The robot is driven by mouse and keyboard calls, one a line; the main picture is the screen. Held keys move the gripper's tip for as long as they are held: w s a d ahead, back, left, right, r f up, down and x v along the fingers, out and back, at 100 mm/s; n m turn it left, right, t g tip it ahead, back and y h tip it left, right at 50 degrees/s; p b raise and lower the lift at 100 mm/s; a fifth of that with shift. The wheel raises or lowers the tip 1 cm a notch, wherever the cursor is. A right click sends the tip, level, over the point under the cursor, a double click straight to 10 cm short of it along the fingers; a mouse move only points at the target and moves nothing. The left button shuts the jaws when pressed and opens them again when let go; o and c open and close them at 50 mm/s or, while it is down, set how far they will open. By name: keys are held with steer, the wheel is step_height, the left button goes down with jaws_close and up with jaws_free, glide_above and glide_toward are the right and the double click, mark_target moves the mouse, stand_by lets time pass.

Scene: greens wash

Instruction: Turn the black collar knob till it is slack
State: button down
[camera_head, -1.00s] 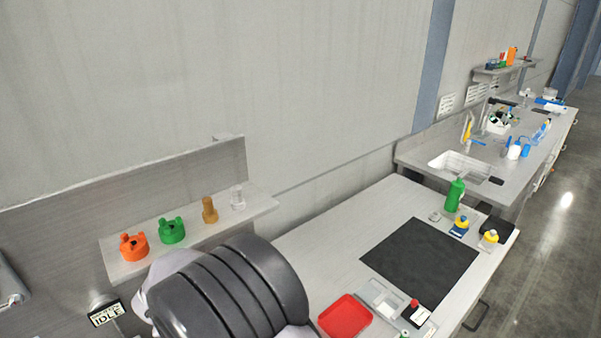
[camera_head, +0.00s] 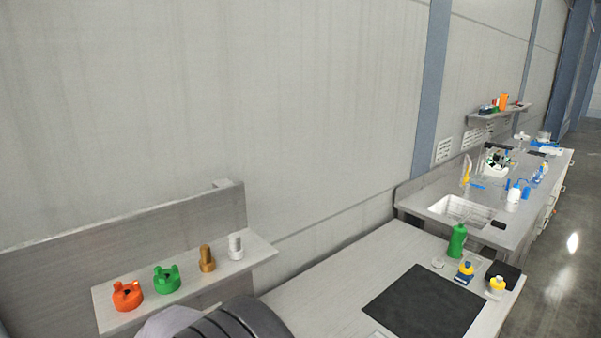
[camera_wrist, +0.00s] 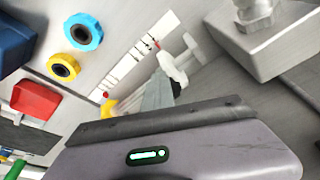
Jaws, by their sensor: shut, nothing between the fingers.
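I cannot make out the black collar knob for certain in either view. In the wrist view, a blue ring-shaped part (camera_wrist: 83,31) and a yellow ring-shaped part (camera_wrist: 63,67), both with dark centres, sit on a pale surface at the upper left. My gripper (camera_wrist: 160,95) shows in the wrist view, its grey housing filling the bottom. It is shut with nothing held and stands apart from both rings. A white piece (camera_wrist: 171,66) lies beyond it. In the head view only my dark arm shows at the bottom; the gripper is hidden there.
A shelf (camera_head: 258,249) holds an orange part (camera_head: 127,296), a green part (camera_head: 166,279), a brown bolt (camera_head: 207,259) and a pale bolt (camera_head: 235,246). A bench with a black mat (camera_head: 425,303) and a green bottle (camera_head: 457,241) stands right. A red tray (camera_wrist: 36,99) shows in the wrist view.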

steer(key=shift+s+a+b, duration=0.1)
steer(key=shift+a+b, duration=0.65)
steer(key=shift+b, duration=0.65)
steer(key=shift+a+r, duration=0.15)
steer(key=shift+r, duration=0.1)
steer(key=shift+b, duration=0.3)
steer(key=p+v, duration=0.1)
steer(key=v, duration=0.1)
steer(key=p+v, duration=0.1)
steer(key=v, duration=0.1)
steer(key=p+v, duration=0.1)
steer(key=shift+a+r, duration=0.2)
steer(key=shift+r, duration=0.3)
